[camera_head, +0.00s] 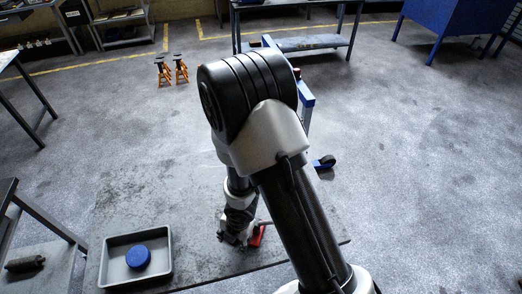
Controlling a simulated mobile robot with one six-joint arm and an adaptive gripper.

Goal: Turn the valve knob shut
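My gripper (232,238) points down low over the grey mat or board in the lower middle of the head view. It is small, dark and partly covered by my own arm, so I cannot tell whether its fingers are open or shut. A small red part (257,236) shows just to its right, close beside or touching it; I cannot tell which. The valve knob cannot be made out; my arm and gripper hide much of this spot. A blue frame (307,95) stands behind my arm, largely hidden, with a blue foot and dark wheel (326,162) to the right.
A grey tray (107,265) holding a round blue object (138,257) lies at the lower left of the grey board (130,205). Two orange stands (162,72) stand farther back. Benches line the left and back. The floor to the right is clear.

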